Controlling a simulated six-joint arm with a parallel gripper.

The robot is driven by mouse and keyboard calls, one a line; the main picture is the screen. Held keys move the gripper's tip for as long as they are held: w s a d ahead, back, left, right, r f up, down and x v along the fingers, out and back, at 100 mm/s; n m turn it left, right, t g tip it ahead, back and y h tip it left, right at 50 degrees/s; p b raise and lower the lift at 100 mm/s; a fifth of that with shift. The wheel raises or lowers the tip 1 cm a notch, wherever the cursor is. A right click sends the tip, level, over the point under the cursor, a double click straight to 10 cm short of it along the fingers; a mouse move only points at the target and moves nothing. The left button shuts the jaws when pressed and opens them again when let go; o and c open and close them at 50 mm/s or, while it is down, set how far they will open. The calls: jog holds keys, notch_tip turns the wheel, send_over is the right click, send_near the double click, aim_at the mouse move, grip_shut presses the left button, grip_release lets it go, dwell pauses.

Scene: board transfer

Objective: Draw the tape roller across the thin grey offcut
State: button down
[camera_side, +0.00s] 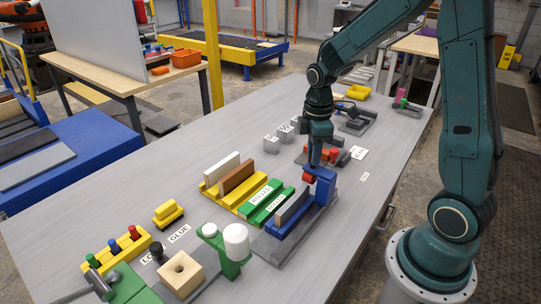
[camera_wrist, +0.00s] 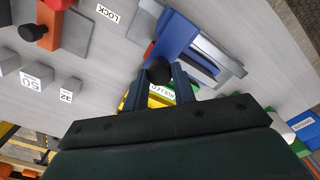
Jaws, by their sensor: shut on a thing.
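My gripper (camera_side: 312,166) is shut on a black-knobbed piece, apparently the tape roller (camera_side: 309,177), with a red part showing below the fingers. In the wrist view its black knob (camera_wrist: 159,71) sits between my gripper's fingertips (camera_wrist: 158,84). The thin grey offcut (camera_side: 292,206) appears to be the grey strip standing on edge in the blue holder (camera_side: 325,187). The red part is by the strip's far end; I cannot tell whether they touch. In the wrist view the blue holder (camera_wrist: 177,33) lies just beyond the knob, and fingers and knob hide the contact area.
Green (camera_side: 258,212) and yellow (camera_side: 212,190) racks lie left of the holder; the yellow one carries white and brown boards. Grey blocks (camera_side: 271,144) and a red-topped fixture (camera_side: 327,153) stand behind.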

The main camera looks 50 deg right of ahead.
jog(key=shift+d, duration=2.15)
jog(key=shift+r, duration=0.1)
jog(key=c, duration=1.1)
grip_release()
jog(key=shift+d, duration=0.1)
jog(key=shift+c, duration=0.2)
notch_tip(320, 180, up, 14)
